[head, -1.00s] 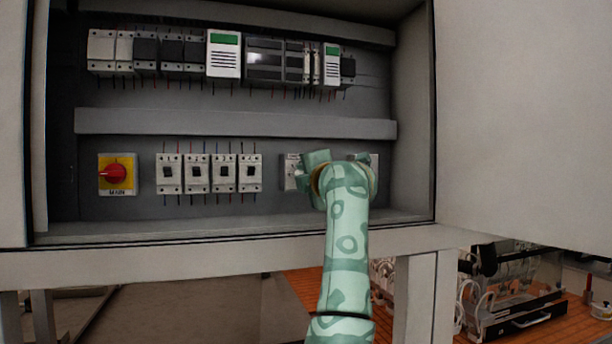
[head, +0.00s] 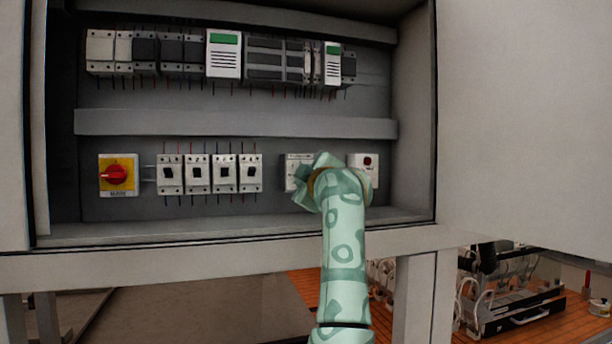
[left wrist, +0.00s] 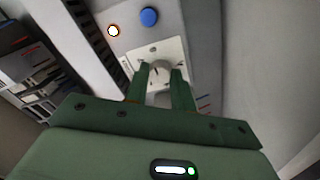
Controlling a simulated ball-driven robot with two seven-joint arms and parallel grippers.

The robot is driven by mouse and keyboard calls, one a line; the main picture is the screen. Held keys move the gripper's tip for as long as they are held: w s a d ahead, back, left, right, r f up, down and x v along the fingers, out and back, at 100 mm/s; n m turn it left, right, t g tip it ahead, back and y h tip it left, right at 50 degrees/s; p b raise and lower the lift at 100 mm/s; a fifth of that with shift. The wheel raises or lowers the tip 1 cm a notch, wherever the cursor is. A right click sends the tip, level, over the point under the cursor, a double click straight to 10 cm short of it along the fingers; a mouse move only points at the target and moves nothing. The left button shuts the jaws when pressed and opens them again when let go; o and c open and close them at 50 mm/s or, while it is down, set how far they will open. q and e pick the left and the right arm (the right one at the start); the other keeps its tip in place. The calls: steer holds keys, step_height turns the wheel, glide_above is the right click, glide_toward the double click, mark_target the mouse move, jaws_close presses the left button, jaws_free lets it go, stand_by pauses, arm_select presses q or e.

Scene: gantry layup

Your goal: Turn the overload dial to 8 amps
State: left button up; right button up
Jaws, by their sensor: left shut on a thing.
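The overload dial shows in the left wrist view as a pale round knob (left wrist: 160,69) on a white square face with dark marks around it. The two green fingers of my left gripper (left wrist: 160,75) are on either side of the knob and shut on it. The numbers on the face are too small to read. In the head view the white overload unit (head: 292,171) sits in the cabinet's lower row, partly hidden by my left gripper (head: 309,181). The dial itself is hidden there. My right gripper is not in view.
Several breakers (head: 197,174) and a red rotary switch (head: 116,174) are to the left. A red-button box (head: 366,165) is close on the right.

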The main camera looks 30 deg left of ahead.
arm_select(q)
steer(key=shift+f+m, duration=0.1)
steer(key=shift+m, duration=0.2)
stand_by(0.4)
steer(key=o, duration=1)
steer(key=b+v, duration=0.6)
steer(key=v, duration=1)
steer(key=shift+s+d, duration=0.1)
steer(key=shift+s, duration=0.05)
